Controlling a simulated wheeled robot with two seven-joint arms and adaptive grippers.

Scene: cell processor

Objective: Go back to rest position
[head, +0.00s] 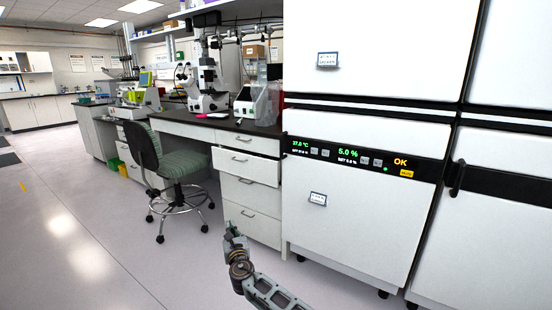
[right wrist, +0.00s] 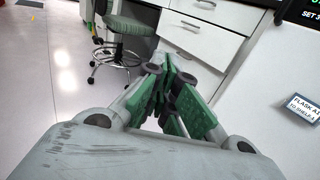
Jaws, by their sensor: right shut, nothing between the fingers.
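My left gripper is not in the head view.
A bench with white drawers (head: 247,192) stands left of the incubator, with one upper drawer slightly out. A microscope (head: 207,85) is on the bench. A green swivel chair (head: 182,163) stands before it. The floor (head: 80,240) at left is clear.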

